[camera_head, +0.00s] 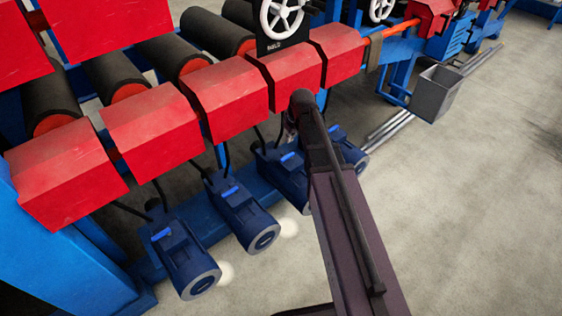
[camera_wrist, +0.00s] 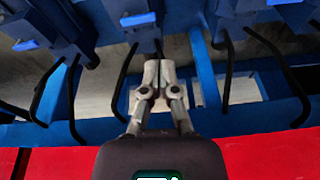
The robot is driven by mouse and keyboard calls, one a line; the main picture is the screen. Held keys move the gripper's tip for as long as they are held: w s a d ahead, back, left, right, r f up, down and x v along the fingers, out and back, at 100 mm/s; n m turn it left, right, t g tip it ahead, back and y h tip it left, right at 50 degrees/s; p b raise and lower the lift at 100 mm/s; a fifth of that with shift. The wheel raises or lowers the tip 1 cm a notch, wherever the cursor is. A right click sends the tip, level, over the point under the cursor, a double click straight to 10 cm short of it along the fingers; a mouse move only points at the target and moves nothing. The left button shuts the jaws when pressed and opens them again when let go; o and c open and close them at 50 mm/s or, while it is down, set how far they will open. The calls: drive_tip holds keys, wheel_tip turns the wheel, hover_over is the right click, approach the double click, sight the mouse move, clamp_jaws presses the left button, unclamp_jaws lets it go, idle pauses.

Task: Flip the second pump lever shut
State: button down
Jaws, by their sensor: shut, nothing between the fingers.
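Several dark blue pumps stand in a row, each with a small bright blue lever on top. In the head view the levers show on the nearest pump (camera_head: 162,234), the one behind it (camera_head: 230,191) and a third (camera_head: 291,156). Which one counts as second I cannot tell. In the wrist view my gripper (camera_wrist: 158,64) is shut and empty. Its fingertips point toward the middle pump's lever (camera_wrist: 138,19), apart from it in the picture. Other levers show at the left (camera_wrist: 26,45) and top right. In the head view my arm hides most of the gripper.
Red covers (camera_head: 235,98) overhang the pumps; a red edge (camera_wrist: 265,155) also shows in the wrist view. Black bent hoses (camera_wrist: 260,40) run beside the fingers. A grey bin (camera_head: 435,92) hangs at the right. Concrete floor is clear at the lower right.

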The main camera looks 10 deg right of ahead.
drive_tip(key=n+b, duration=0.1)
drive_tip(key=b, duration=0.6)
hover_over(287, 159)
drive_tip(key=s, duration=0.1)
wheel_tip(287, 159, down, 8)
drive_tip(key=shift+a+r+t, duration=0.25)
drive_tip(key=shift+t, duration=0.05)
drive_tip(key=shift+f, duration=0.15)
drive_tip(key=b+x, duration=0.9)
drive_tip(key=shift+w+a+f, duration=0.15)
drive_tip(key=shift+a+f, duration=0.05)
drive_tip(key=shift+f, duration=0.05)
drive_tip(key=shift+a+n, duration=0.25)
drive_tip(key=shift+n, duration=0.05)
